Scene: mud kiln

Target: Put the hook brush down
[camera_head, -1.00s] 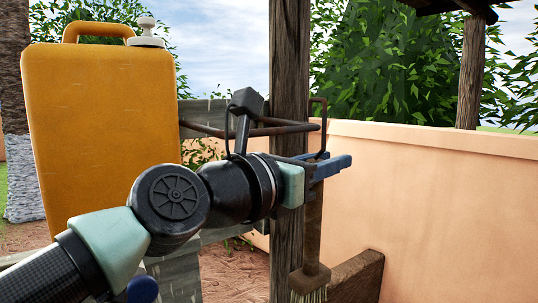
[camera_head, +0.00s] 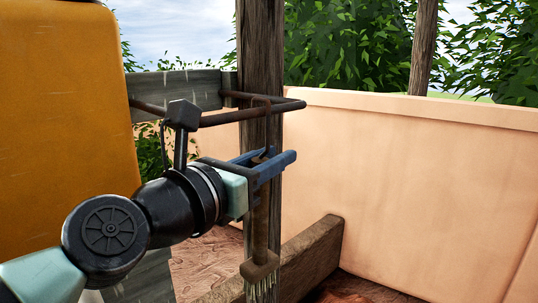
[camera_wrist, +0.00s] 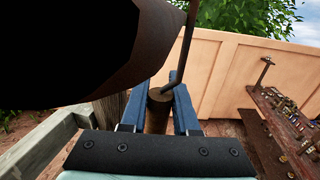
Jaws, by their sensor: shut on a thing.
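The hook brush (camera_head: 260,222) is upright, with a brown handle and a pale-bristled head at the bottom. My gripper (camera_head: 270,165) is shut on the upper handle with its blue fingers. A thin rusty hook rises from the handle top, beside the rusty metal rail (camera_head: 230,118) fixed at the wooden post. I cannot tell whether the hook bears on the rail. In the wrist view the handle top of the brush (camera_wrist: 160,97) sits between the fingers of my gripper (camera_wrist: 180,95), and its bent rod runs upward.
A wooden post (camera_head: 260,60) stands behind the brush. A large orange canister (camera_head: 65,140) is close at left. A low wooden beam (camera_head: 310,255) runs below, toward the plaster wall (camera_head: 420,180). In the wrist view a rusty table (camera_wrist: 290,135) with small items stands at right.

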